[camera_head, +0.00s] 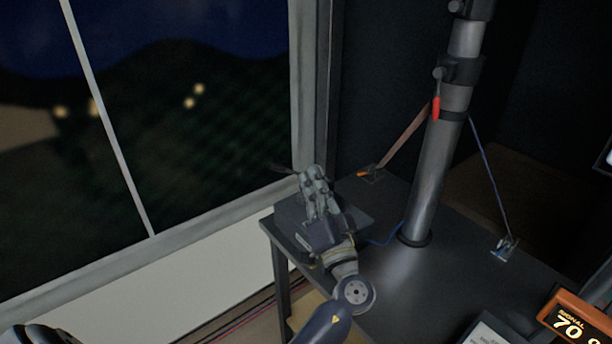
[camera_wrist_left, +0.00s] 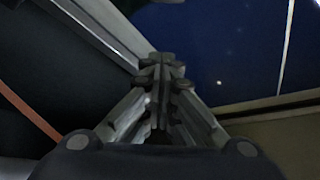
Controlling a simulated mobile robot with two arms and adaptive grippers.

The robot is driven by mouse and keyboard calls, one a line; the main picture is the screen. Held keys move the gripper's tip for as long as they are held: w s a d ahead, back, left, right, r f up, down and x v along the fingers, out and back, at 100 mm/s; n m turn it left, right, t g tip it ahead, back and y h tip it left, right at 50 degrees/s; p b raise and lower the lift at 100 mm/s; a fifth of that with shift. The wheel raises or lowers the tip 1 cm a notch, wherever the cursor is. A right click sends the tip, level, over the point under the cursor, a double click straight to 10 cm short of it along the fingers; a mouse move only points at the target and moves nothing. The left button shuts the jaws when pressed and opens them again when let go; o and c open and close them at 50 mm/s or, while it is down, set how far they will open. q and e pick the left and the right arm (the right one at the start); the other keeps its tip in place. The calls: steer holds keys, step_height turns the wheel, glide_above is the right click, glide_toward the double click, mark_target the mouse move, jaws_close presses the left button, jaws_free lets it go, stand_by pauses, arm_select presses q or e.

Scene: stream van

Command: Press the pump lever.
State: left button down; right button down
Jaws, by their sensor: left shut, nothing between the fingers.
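My left gripper (camera_head: 314,178) is shut and empty, above a dark box (camera_head: 353,216) on the near-left corner of the table. The box looks like the pump, but my gripper and wrist cover much of it. A thin dark bar (camera_head: 283,168) sticks out to the left behind my fingertips. It may be the pump lever, but it is too dark to be sure. In the left wrist view the closed fingers (camera_wrist_left: 163,64) point toward the window, with nothing between them. No lever can be made out there. My right gripper is not in view.
A metal mast (camera_head: 436,170) with a red handle (camera_head: 436,108) stands on the dark table (camera_head: 455,285). An orange strap (camera_head: 405,138) and a blue cord (camera_head: 490,175) brace it. A signal display (camera_head: 572,322) is at the lower right. The window (camera_head: 150,150) is at left.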

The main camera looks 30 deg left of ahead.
arm_select(q)
steer(key=p+x, duration=0.3)
steer(key=x, duration=0.5)
steer(key=f, duration=0.1)
steer(key=s+a+f+p, duration=0.1)
steer(key=a+f, duration=0.1)
steer(key=shift+s+f+p, duration=0.15)
steer(key=shift+s+p, duration=0.2)
steer(key=shift+s, duration=0.05)
